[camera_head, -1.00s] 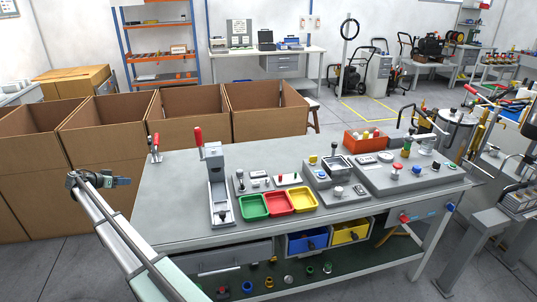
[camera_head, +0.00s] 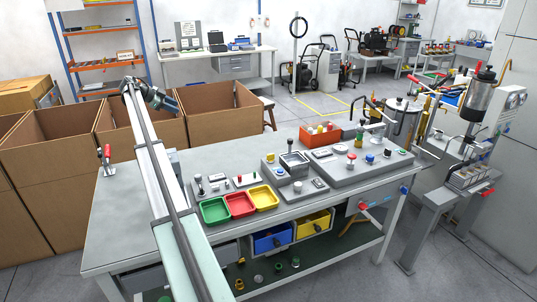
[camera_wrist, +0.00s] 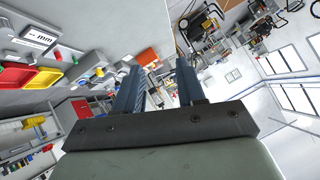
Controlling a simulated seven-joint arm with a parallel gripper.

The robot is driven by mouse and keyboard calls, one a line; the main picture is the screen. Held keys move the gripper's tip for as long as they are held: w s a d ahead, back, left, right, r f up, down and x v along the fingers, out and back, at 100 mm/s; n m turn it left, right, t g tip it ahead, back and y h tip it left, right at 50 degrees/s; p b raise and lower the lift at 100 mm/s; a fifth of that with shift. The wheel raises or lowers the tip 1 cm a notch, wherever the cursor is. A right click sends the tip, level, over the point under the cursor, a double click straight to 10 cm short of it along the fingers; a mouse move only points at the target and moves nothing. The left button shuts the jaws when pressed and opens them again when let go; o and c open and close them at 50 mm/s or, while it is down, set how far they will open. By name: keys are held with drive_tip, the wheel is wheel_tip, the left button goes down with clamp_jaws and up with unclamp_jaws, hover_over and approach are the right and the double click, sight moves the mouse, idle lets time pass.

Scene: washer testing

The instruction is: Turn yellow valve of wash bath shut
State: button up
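A small yellow knob (camera_head: 270,157) stands at the left rear of a grey box-shaped unit (camera_head: 285,178) with a dark opening, on the workbench. It looks like the yellow valve, but how far it is turned is too small to tell. I cannot tell for sure that this unit is the wash bath. My gripper (camera_head: 165,101) is raised beyond the bench's back edge, in front of the cardboard boxes, left of and well apart from the knob. In the wrist view my gripper (camera_wrist: 158,66) has its two blue-grey fingers apart with nothing between them.
Green (camera_head: 215,210), red (camera_head: 239,204) and yellow (camera_head: 263,196) trays lie along the bench (camera_head: 120,215) front. A flat grey panel (camera_head: 345,170) with coloured knobs is at right. A red-handled clamp (camera_head: 106,158) stands at the left rear. My arm crosses the bench's left part.

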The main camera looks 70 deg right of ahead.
drive_tip(key=s+d+y, duration=0.1)
drive_tip(key=s+d, duration=0.3)
drive_tip(key=s, duration=0.4)
drive_tip(key=n+t+y, duration=0.2)
drive_tip(key=n+y, duration=0.1)
drive_tip(key=y, duration=0.2)
approach(271, 157)
drive_tip(key=x, duration=0.8)
drive_tip(key=shift+w+d+r, duration=0.1)
drive_tip(key=shift+d, duration=0.2)
clamp_jaws()
